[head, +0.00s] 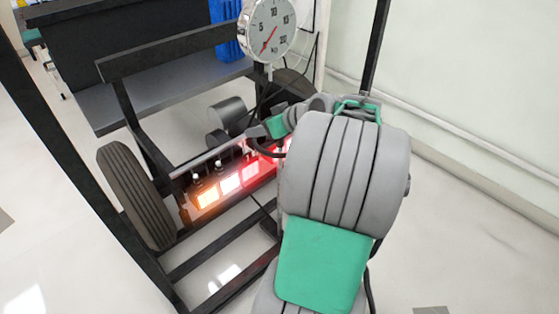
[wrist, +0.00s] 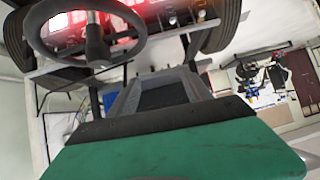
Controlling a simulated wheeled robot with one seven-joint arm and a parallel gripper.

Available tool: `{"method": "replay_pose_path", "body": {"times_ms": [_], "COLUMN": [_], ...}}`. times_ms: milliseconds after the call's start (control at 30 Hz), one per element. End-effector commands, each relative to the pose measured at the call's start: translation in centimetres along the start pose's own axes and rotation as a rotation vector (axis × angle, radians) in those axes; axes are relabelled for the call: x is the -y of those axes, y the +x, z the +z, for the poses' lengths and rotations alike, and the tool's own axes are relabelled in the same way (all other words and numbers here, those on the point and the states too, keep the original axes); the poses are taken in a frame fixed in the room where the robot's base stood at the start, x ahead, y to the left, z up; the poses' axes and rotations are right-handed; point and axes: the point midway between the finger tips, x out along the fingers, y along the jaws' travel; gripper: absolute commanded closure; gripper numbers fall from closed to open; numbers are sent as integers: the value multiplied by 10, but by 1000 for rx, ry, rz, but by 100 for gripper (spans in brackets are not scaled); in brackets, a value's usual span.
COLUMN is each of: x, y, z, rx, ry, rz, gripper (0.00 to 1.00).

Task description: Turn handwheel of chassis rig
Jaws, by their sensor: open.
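The handwheel (wrist: 48,52) is a dark ring with a central post, at the upper left of the wrist view. Its top is cut off by the picture edge. The chassis rig (head: 190,165) is a black frame with tyres and a row of glowing red and orange lights. My gripper (head: 270,127) is at the rig, mostly hidden behind my arm. In the wrist view its grey and green parts (wrist: 160,95) lie below and right of the handwheel, and nothing shows between the jaws.
A round dial gauge (head: 267,28) stands above the rig. A tyre (head: 137,195) is at the rig's left, and a grey cylinder (head: 227,113) sits behind the lights. A black upright post (head: 60,140) stands at the left. Floor is clear at the right.

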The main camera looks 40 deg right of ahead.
Motion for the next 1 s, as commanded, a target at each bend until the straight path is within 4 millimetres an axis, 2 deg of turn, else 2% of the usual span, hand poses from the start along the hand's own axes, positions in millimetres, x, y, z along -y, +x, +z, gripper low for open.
{"method": "replay_pose_path", "body": {"times_ms": [33, 100, 200, 267, 367, 600, 700, 1000], "x": [-35, -64, -86, -90, -92, -94, -95, -96], "y": [10, 0, -12, -14, -6, 40, 52, 56], "z": [38, 51, 59, 59, 54, 45, 41, 38], "rx": [-63, -141, -208, -225, -230, -227, -226, -226], "ry": [8, -1, -12, -16, -20, -19, -18, -16], "rz": [29, 55, 80, 84, 83, 80, 82, 85], "gripper": [43, 43, 43, 43, 43, 43, 43, 43]}}
